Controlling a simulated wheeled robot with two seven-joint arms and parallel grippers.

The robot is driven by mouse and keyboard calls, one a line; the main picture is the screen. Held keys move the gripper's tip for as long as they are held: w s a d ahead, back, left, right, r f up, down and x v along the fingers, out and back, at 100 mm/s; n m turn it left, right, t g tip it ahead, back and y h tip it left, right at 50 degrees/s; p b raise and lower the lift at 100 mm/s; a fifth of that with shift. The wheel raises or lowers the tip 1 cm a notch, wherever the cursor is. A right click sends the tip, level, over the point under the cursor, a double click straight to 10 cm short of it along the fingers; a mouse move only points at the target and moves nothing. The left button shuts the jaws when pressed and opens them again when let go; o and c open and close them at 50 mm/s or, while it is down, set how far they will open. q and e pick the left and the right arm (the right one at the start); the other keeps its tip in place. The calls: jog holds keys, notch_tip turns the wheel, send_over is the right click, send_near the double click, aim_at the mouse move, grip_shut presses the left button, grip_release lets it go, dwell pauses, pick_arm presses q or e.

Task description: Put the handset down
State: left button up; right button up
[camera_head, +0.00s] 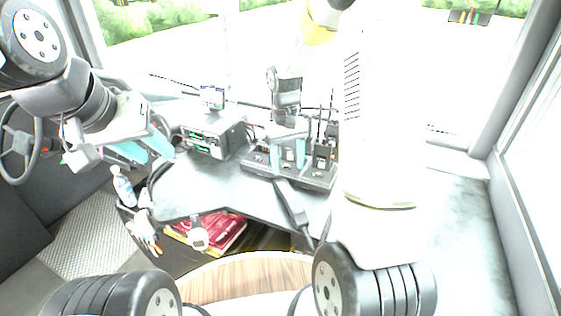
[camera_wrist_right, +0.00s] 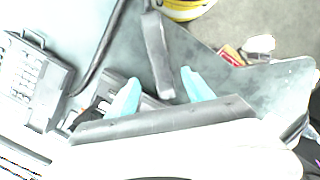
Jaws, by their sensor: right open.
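The handset (camera_head: 292,204) is a long dark bar lying at the desk's front edge, just below my right gripper in the head view. In the right wrist view the handset (camera_wrist_right: 157,50) runs up from between the fingertips, and a dark cord shows to its left. My right gripper (camera_head: 288,153) is open, with its teal fingers on either side of the handset's near end and not closed on it; it also shows in the right wrist view (camera_wrist_right: 161,92). My left gripper (camera_head: 146,149) is open and empty, left of the desk.
A radio unit (camera_head: 213,135) stands on the desk (camera_head: 195,187). A rack (camera_head: 262,164) with several walkie-talkies (camera_head: 322,154) is beside my right gripper. The desk's left part is clear.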

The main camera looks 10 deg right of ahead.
jog(key=s+r+t+y, duration=0.1)
jog(key=s+r+t, duration=0.1)
jog(key=s+r, duration=0.35)
jog(key=s+r+t, duration=0.2)
jog(key=r, duration=0.7)
jog(key=s+r+t, duration=0.2)
jog(key=s+r, duration=0.1)
jog(key=s, duration=0.3)
jog(key=s+r+m+t+y, duration=0.1)
jog(key=s+r, duration=0.3)
jog(key=s, duration=0.2)
jog(key=shift+m+t+y, duration=0.3)
jog(key=shift+t, duration=0.1)
